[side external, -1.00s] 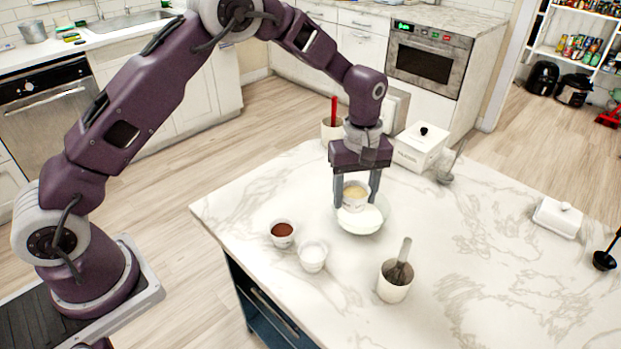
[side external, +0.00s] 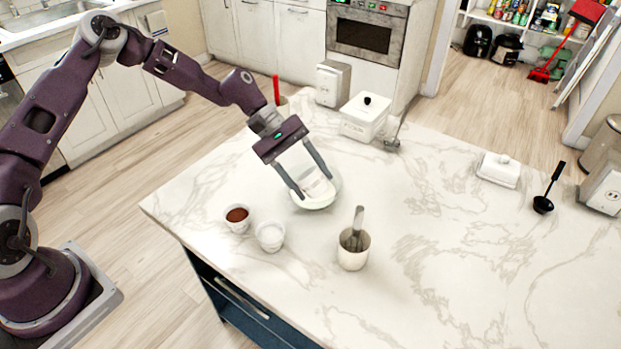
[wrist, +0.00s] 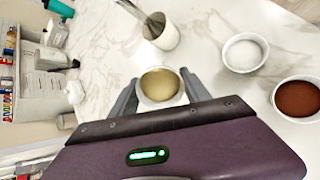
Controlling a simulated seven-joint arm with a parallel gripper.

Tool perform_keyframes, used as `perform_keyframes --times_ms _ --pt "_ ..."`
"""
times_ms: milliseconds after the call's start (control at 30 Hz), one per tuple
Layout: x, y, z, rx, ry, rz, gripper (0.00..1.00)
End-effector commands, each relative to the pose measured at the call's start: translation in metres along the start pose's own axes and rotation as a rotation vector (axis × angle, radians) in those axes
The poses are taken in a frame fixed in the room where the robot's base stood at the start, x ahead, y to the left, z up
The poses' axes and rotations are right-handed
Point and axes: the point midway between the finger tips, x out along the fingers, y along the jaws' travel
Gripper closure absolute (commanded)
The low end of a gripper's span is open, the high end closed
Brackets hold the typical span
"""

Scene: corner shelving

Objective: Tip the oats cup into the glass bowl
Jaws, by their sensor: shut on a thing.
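My gripper (side external: 315,184) is shut on the white oats cup (side external: 318,189) and holds it tilted over the glass bowl (side external: 319,206). In the wrist view the cup (wrist: 160,103) sits between the two fingers of my gripper (wrist: 159,84), and pale tan oats show inside it. In the side view the cup's mouth faces away, so its contents are hidden there. The clear bowl stands on the marble island and has white stuff in it. Whether any oats are in the bowl I cannot tell.
A cup of brown powder (side external: 237,217) and a cup of white grains (side external: 270,236) stand in front left of the bowl. A white crock with a whisk (side external: 353,252) stands in front right. A white canister (side external: 365,117) is behind.

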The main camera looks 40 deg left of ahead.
Motion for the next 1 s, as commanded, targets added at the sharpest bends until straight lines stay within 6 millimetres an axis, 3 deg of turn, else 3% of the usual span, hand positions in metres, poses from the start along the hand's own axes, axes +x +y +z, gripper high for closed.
perform_keyframes --times_ms 300,500,1000 --pt "0.001 -0.011 -0.017 -0.010 -0.495 0.383 0.89" --pt "-0.002 -0.017 -0.023 -0.002 -0.714 0.549 0.89" --pt "-0.007 -0.017 -0.022 0.001 -0.779 0.593 0.89"
